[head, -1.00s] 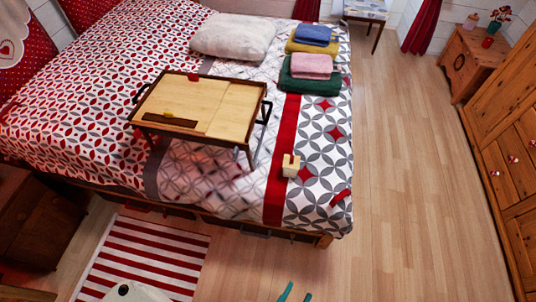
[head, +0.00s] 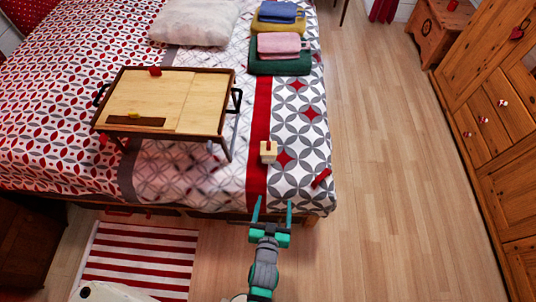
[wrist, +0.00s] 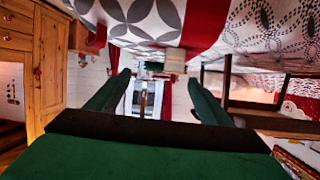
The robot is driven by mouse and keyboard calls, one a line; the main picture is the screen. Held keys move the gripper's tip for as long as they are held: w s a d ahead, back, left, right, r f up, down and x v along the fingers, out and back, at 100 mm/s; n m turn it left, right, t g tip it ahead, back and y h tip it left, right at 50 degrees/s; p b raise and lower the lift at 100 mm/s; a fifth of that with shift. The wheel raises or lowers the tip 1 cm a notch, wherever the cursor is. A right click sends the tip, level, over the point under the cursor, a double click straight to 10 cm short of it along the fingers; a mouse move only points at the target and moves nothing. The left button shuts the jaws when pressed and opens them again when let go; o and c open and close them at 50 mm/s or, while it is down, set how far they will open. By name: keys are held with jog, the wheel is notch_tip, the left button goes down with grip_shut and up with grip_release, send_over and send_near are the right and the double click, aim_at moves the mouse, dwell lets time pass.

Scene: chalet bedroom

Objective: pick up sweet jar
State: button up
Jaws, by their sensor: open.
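No thing in view is clearly a sweet jar. A small pale block-like thing with a red part on top (head: 268,152) stands on the bed near its foot. A small red thing (head: 321,177) lies to its right near the bed's corner. Another small red thing (head: 155,71) is at the tray table's far edge. My gripper (head: 272,208) is open and empty at the foot edge of the bed, nearer the camera than the pale block. In the wrist view, which looks upside down, the pale block (wrist: 175,60) shows beyond the parted green fingers.
The bed (head: 290,190) carries a wooden tray table (head: 200,105), a pillow (head: 195,22) and folded towels (head: 280,62). A wooden chest (head: 445,35) and cabinet (head: 500,150) line the right side. The wood floor (head: 385,180) between is clear. A striped rug (head: 140,260) lies left.

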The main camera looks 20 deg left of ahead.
jog(key=n+y, duration=0.2)
send_near(269, 157)
jog(key=shift+w+a+f+g, duration=0.1)
jog(key=shift+w+a+g, duration=0.15)
jog(key=shift+w, duration=0.35)
jog(key=shift+w+a+f+g, duration=0.1)
jog(key=shift+w+a+g, duration=0.1)
jog(key=shift+w, duration=0.45)
jog(key=x, duration=0.5)
jog(key=shift+w+r, duration=0.1)
jog(key=shift+x, duration=2.8)
jog(key=shift+w+d, duration=0.15)
jog(key=shift+c, duration=0.5)
jog(key=shift+a, duration=0.2)
jog(key=c, duration=1.4)
jog(key=shift+o, duration=0.2)
